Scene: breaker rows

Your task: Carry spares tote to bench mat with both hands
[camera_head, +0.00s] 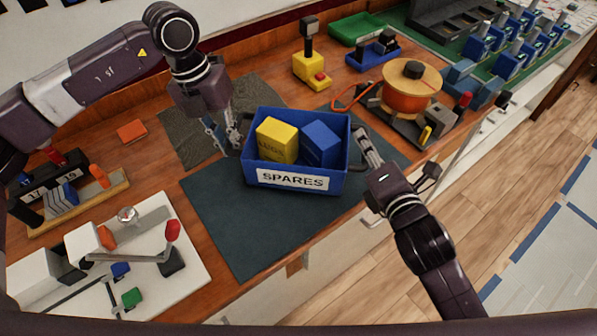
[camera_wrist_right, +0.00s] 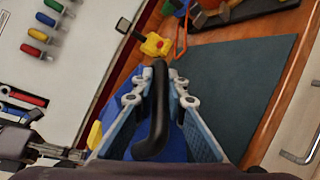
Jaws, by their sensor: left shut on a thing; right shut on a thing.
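The blue spares tote (camera_head: 294,180), labelled SPARES, holds a yellow box (camera_head: 277,140) and a blue box (camera_head: 320,143). It is upright over the dark bench mat (camera_head: 222,230); I cannot tell whether its base touches the mat. My left gripper (camera_head: 236,140) is shut at the tote's left end; what it grips is partly hidden. My right gripper (camera_head: 361,140) is shut on the right end's handle. In the right wrist view, the black handle (camera_wrist_right: 158,105) lies between the fingers of the right gripper (camera_wrist_right: 158,95), with the mat (camera_wrist_right: 232,80) beside the tote.
A cable reel (camera_head: 408,88) and a yellow-based device (camera_head: 311,70) stand behind and right. A white board with levers (camera_head: 165,235) lies front left, and a wooden rack (camera_head: 85,200) stands at left. A greyish mat (camera_head: 185,135) lies behind the left gripper. The bench edge is at right.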

